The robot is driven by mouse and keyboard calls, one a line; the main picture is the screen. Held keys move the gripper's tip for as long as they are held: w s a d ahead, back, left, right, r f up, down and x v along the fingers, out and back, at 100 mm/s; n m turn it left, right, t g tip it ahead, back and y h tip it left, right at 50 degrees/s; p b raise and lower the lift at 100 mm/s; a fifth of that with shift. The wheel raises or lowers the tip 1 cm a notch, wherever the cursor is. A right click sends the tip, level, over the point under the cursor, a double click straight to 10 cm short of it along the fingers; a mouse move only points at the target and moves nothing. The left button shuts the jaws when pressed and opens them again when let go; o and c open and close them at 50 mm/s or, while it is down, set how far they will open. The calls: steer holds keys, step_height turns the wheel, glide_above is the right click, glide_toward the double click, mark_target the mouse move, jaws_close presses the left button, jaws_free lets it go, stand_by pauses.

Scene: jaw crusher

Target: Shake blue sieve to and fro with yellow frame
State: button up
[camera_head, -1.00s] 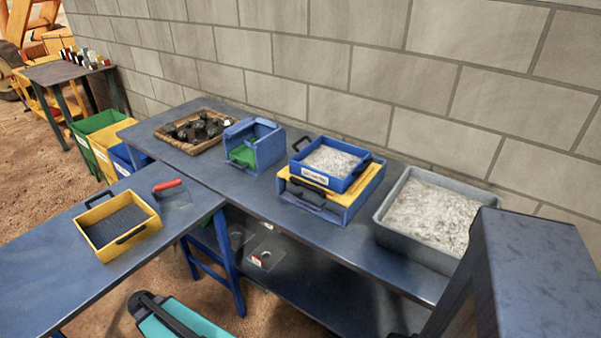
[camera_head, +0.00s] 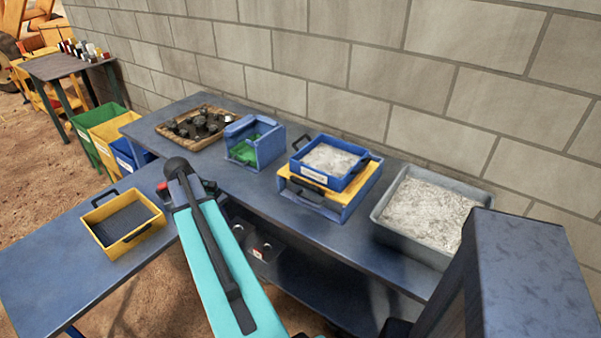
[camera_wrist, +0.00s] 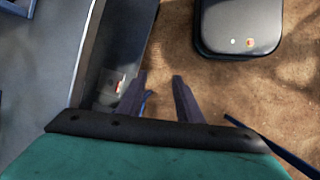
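The blue sieve (camera_head: 325,178), filled with pale grey gravel, sits on the yellow frame (camera_head: 318,197) in a blue stand on the long table. It has dark handles at its two ends. In the wrist view my gripper (camera_wrist: 160,92) is open, with two dark fingers apart and nothing between them. It points down over brown ground beside a table edge, away from the blue sieve. The sieve and frame are not recognisable in the wrist view. In the head view my teal arm stands left of the sieve and my fingers are not visible.
A grey tray of gravel (camera_head: 377,220) stands right of the sieve. A blue box with green contents (camera_head: 275,151) and a tray of dark rocks (camera_head: 159,128) stand left. A yellow sieve (camera_head: 102,236) lies on the near table. A block wall (camera_head: 360,60) closes the back.

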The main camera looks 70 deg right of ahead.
steer(key=s+d+r+m+p, duration=0.1)
steer(key=s+d+r, duration=0.25)
steer(key=r, duration=0.35)
steer(key=s+d+r+p, duration=0.1)
steer(key=s+d+r, duration=0.1)
steer(key=d+r, duration=0.35)
steer(key=m+p, duration=0.1)
steer(key=p, duration=0.1)
glide_toward(303, 181)
steer(key=d+v, duration=0.1)
steer(key=v, duration=0.5)
steer(key=shift+w+a+f+g, duration=0.2)
steer(key=shift+a+g, duration=0.1)
steer(key=shift+a, duration=0.15)
steer(key=shift+f, duration=0.1)
steer(key=shift+x, duration=6.8)
steer(key=shift+a, duration=0.1)
jaws_close()
